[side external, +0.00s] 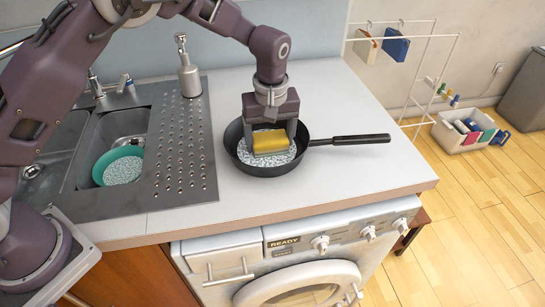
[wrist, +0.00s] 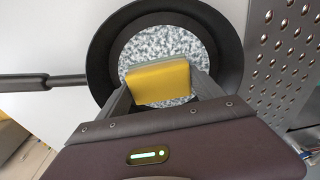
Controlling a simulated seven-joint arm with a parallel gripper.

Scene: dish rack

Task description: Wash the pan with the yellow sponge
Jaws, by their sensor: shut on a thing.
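The black frying pan (side external: 243,165) sits on the white countertop with its handle (side external: 350,140) pointing right. A speckled grey-white round patch covers its bottom; it also shows in the wrist view, where the pan (wrist: 107,48) surrounds the speckled patch. My gripper (side external: 271,150) is over the pan, pointing down, and shut on the yellow sponge (side external: 268,140). The sponge (wrist: 160,82) shows between the two fingers in the wrist view, with a thin greenish layer on its far edge. The sponge is inside the pan's rim, low over the speckled patch; whether it touches cannot be told.
A metal sink with a green bowl (side external: 101,167) and a perforated drainboard (side external: 183,150) lie left. A soap dispenser (side external: 188,75) stands at the drainboard's back. The counter's right part is clear. A washing machine (side external: 300,255) is below.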

